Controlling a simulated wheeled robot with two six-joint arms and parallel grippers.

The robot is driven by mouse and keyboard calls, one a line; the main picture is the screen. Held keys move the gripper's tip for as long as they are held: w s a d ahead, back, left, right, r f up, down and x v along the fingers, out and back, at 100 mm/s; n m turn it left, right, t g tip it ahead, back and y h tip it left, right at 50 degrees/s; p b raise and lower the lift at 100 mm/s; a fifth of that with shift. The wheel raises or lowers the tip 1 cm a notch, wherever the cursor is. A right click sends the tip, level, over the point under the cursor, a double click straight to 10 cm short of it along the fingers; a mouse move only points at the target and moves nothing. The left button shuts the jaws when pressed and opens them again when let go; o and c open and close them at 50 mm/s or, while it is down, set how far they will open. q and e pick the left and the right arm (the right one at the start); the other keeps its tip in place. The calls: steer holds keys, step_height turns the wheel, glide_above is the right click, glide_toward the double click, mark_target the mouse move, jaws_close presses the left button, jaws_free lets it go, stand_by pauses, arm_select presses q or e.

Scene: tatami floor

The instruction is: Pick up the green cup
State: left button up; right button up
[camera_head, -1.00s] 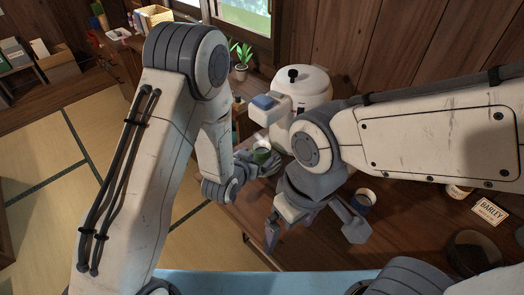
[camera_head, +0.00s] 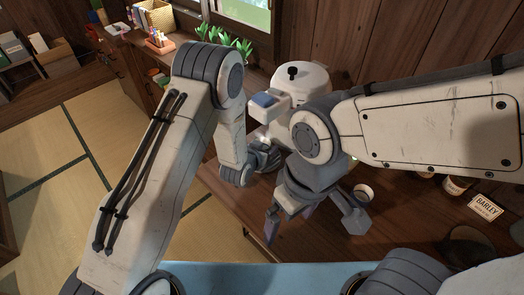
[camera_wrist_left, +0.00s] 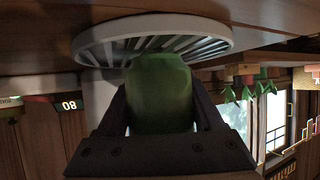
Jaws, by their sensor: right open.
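The green cup (camera_wrist_left: 160,92) stands out in the left wrist view, filling the space between the two dark fingers of my left gripper (camera_wrist_left: 160,118), which press on its sides. In the head view my left gripper (camera_head: 266,157) is above the wooden counter, partly behind my right arm, and the cup in it is hidden there. My right gripper (camera_head: 288,217) is open and empty, lower and nearer the camera, pointing down over the counter's edge.
A white rounded appliance (camera_head: 307,85) stands at the back by the wall. A pale cup (camera_head: 363,192) and a BARLEY card (camera_head: 485,207) are on the counter to the right. Green plants (camera_head: 235,45) stand by the window. A white slatted round object (camera_wrist_left: 90,50) is beyond the green cup.

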arm_select(q)
steer(key=c, duration=0.8)
steer(key=shift+r, duration=0.25)
